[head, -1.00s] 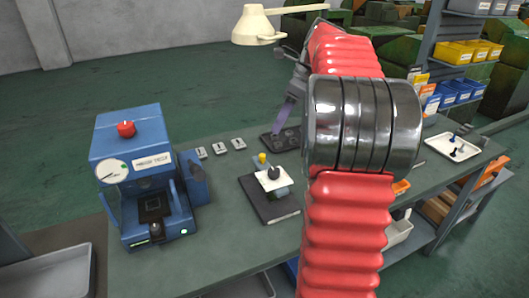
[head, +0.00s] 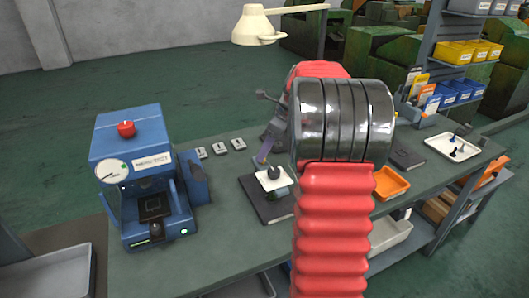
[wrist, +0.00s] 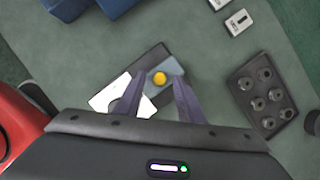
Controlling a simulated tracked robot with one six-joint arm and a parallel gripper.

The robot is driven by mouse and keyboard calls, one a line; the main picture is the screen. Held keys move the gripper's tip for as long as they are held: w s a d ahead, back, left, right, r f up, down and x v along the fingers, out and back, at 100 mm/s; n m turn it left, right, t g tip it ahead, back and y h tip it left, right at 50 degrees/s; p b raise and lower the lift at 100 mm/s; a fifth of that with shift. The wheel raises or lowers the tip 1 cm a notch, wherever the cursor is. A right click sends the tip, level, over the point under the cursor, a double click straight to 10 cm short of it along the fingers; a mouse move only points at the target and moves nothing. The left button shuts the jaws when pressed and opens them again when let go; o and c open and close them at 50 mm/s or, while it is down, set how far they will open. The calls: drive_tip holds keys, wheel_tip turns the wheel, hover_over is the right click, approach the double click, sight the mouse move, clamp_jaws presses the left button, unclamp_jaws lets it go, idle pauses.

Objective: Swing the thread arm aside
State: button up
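A small fixture with a black base (head: 272,207) stands on the bench and carries a white plate (head: 273,180) with a dark round knob (head: 273,172). In the wrist view, a grey-blue piece with a yellow knob (wrist: 159,78), which looks like the thread arm, lies beside the white plate (wrist: 126,97). My gripper (wrist: 158,77) is open, with its two purple fingers spread on either side of the yellow knob. A gap shows on both sides; the height above it is unclear. In the head view, my gripper (head: 264,152) hides the yellow knob.
A blue machine (head: 140,175) with a red knob stands left of the fixture. Several small pale blocks (head: 220,148) lie behind it. An orange tray (head: 390,183) sits right of my arm.

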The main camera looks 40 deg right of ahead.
drive_tip(key=shift+w+a+f, duration=0.15)
drive_tip(key=shift+f, duration=0.35)
drive_tip(key=shift+c, duration=0.7)
clamp_jaws()
